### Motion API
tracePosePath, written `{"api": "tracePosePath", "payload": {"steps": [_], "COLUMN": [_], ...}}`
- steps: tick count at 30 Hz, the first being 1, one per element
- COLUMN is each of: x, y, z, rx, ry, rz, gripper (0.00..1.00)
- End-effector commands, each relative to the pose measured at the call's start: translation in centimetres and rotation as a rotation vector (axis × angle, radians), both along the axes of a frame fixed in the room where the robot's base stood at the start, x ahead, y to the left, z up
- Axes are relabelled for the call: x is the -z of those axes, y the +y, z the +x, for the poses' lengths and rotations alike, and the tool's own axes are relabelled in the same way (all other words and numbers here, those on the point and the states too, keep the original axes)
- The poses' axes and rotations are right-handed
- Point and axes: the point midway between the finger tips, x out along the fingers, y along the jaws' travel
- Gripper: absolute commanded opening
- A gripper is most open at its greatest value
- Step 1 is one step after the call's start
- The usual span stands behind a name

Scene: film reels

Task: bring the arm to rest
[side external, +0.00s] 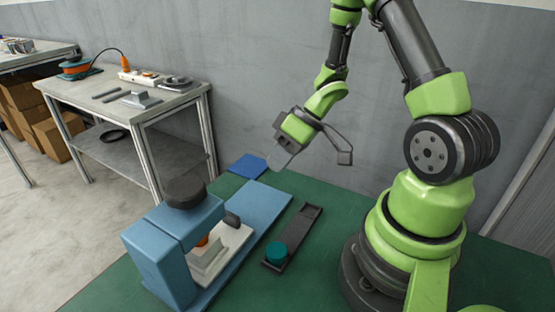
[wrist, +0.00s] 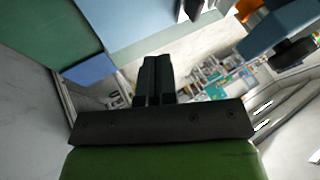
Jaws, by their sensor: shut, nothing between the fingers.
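My gripper (side external: 284,160) hangs in the air above the back of the green table (side external: 330,205), near the grey wall, in the side external view. In the wrist view my gripper (wrist: 154,60) shows two dark fingers side by side, shut and empty. It touches nothing that I can see. My arm is bent, with its forearm coming down from the top of the picture.
A blue frame (side external: 160,262) with a dark round knob (side external: 186,192) stands at the front left, a white block (side external: 222,250) under it. A dark tray (side external: 302,222) holds a teal cylinder (side external: 277,252). A blue pad (side external: 247,166) lies behind. A side table (side external: 180,98) stands left.

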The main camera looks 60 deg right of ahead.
Motion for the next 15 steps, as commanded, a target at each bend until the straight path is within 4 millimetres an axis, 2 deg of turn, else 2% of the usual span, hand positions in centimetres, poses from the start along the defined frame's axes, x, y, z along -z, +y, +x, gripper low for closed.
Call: {"api": "tracePosePath", "payload": {"steps": [5,8,10,13,15], "x": [-2.4,-5.7,-8.7,-12.9,-15.3], "y": [-1.3,-2.7,-3.4,-3.7,-3.2], "z": [1.6,3.2,3.6,3.0,1.7], "rx": [0.063,0.163,0.254,0.386,0.469], "ry": [-0.066,-0.146,-0.195,-0.236,-0.244], "rz": [-0.136,-0.301,-0.411,-0.513,-0.542], "gripper": [0.00,0.00,0.00,0.00,0.00]}}
